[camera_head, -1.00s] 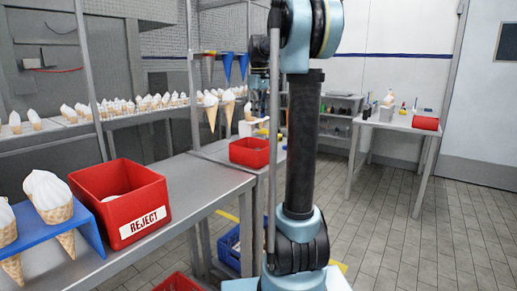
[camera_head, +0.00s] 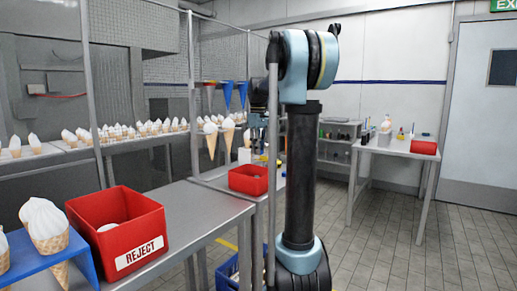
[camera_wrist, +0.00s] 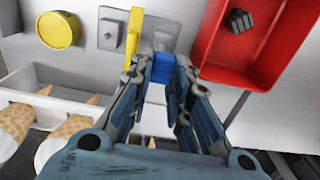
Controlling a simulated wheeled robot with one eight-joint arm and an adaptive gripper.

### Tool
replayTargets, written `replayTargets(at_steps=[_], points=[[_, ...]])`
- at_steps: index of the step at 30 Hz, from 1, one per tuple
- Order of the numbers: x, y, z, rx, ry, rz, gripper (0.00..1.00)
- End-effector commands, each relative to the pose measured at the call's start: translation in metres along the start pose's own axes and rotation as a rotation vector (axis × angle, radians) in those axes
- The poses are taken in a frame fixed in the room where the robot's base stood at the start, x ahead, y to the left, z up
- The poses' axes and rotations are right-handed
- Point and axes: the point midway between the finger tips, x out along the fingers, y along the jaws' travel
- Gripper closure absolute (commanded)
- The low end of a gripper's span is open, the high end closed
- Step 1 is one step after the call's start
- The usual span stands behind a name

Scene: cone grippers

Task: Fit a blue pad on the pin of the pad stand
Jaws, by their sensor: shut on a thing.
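My gripper (camera_wrist: 162,84) is shut on a blue pad (camera_wrist: 163,69), which sits between the fingertips in the wrist view. Just beyond the pad is a grey block or plate (camera_wrist: 158,32) with a yellow upright strip (camera_wrist: 132,38) at its left. Left of the strip is a grey plate (camera_wrist: 111,28) with a small raised square part; I cannot tell for sure which of these is the pad stand. The pin is not clearly seen and may be hidden behind the pad. In the head view my gripper is small and partly hidden behind my arm.
A red bin (camera_wrist: 208,62) holding dark grey pieces (camera_wrist: 241,20) is close at right. A round yellow thing (camera_wrist: 58,30) lies at upper left. A white tray (camera_wrist: 22,84) and cones (camera_wrist: 65,127) are nearer, at lower left. The REJECT bin (camera_head: 140,253) stands on the nearer table.

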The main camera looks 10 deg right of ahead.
Motion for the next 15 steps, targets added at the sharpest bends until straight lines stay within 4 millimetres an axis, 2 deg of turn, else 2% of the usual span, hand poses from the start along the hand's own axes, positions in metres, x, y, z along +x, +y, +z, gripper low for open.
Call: replayTargets(at_steps=[15], points=[[0.0059,0.0001,-0.0001,-0.003,0.0,0.0,0.95]])
